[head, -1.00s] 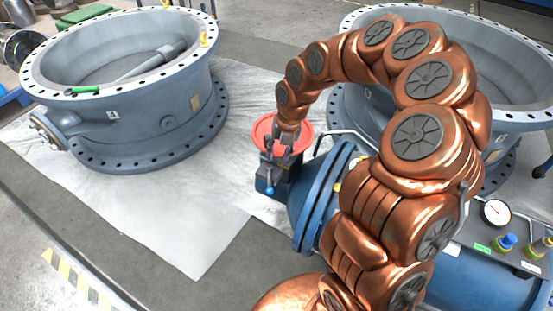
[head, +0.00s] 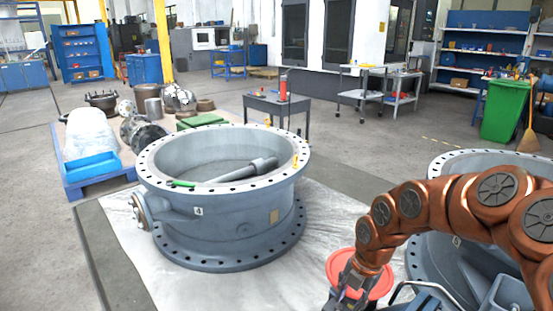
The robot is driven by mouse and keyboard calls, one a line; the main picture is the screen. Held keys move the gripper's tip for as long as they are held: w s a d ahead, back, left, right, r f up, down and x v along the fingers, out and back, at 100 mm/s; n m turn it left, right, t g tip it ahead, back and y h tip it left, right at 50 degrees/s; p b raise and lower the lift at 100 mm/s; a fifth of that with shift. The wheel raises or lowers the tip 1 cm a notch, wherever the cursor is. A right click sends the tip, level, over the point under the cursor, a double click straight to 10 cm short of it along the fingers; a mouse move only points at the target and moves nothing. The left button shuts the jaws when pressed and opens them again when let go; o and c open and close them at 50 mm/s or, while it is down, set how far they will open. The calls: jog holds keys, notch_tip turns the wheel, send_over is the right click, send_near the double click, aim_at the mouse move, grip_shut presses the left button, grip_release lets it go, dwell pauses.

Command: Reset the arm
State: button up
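My copper-coloured arm (head: 440,210) arches in from the right edge in the head view. My gripper (head: 345,297) points down at its end, low in the picture, in front of a red round handwheel (head: 338,264). The gripper overlaps the wheel in this view. Whether it touches the wheel, and whether its fingers are open or shut, I cannot tell. The fingertips are close to the bottom edge of the picture.
A large grey valve body (head: 215,225) marked 4 stands on a pale sheet (head: 330,220) left of my arm. A second valve body (head: 480,160) stands behind my arm. A small dark table (head: 275,103) and a green bin (head: 508,108) stand farther back.

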jog(key=s+r+m+g+h, duration=0.1)
jog(key=s+r+m, duration=0.2)
jog(key=s+m, duration=1.05)
jog(key=s+r+m+g+h, duration=0.1)
jog(key=s+r+m+g, duration=0.15)
jog(key=s+m, duration=1.1)
notch_tip(320, 180, up, 24)
jog(key=t+p, duration=0.1)
jog(key=p, duration=2.1)
jog(key=shift+s+r, duration=0.2)
jog(key=shift+s, duration=0.15)
